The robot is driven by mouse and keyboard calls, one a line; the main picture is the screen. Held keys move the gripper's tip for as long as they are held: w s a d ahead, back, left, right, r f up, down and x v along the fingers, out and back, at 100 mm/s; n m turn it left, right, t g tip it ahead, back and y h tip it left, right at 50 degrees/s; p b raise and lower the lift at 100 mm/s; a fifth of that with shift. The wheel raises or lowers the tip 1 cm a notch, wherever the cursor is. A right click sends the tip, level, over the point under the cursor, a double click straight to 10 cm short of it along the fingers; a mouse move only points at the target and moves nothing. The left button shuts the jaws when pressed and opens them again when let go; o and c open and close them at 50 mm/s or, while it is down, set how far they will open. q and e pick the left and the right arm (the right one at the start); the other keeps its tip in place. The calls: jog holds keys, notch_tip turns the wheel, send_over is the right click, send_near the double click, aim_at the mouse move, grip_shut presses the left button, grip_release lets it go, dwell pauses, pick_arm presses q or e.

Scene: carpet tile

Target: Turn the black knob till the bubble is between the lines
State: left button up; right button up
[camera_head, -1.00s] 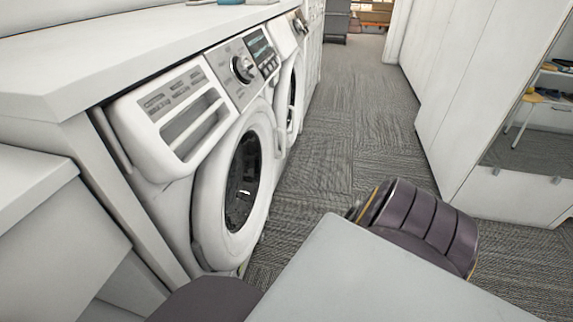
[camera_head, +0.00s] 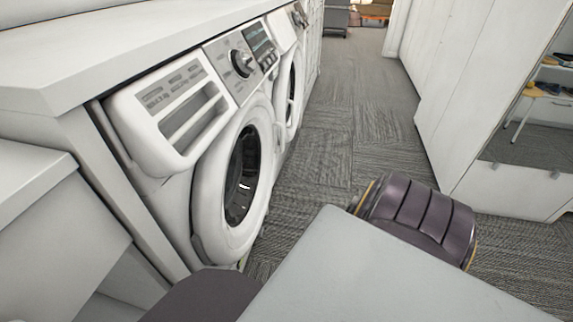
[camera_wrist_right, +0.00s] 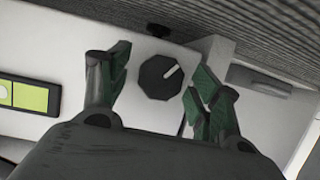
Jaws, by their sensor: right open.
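The black knob (camera_wrist_right: 160,77) shows in the right wrist view on a pale panel (camera_wrist_right: 75,60). It is faceted, with a white pointer mark toward the upper right. My right gripper (camera_wrist_right: 158,88) is open, with one dark green-padded finger on each side of the knob in the picture. I see no clear contact, and the depth between fingers and knob is hard to tell. A black-framed yellow-green window (camera_wrist_right: 30,97) is at the left edge, partly cut off, with a dark dividing line. My left gripper is not in view.
In the head view, a white washing machine (camera_head: 205,200) stands under a white counter (camera_head: 130,45) on the left, with another machine (camera_head: 288,90) beyond. White cabinets (camera_head: 455,90) line the right. The grey carpet (camera_head: 335,110) between them is clear.

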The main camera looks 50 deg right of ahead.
jog(key=shift+n+h, duration=0.3)
jog(key=shift+n, duration=0.3)
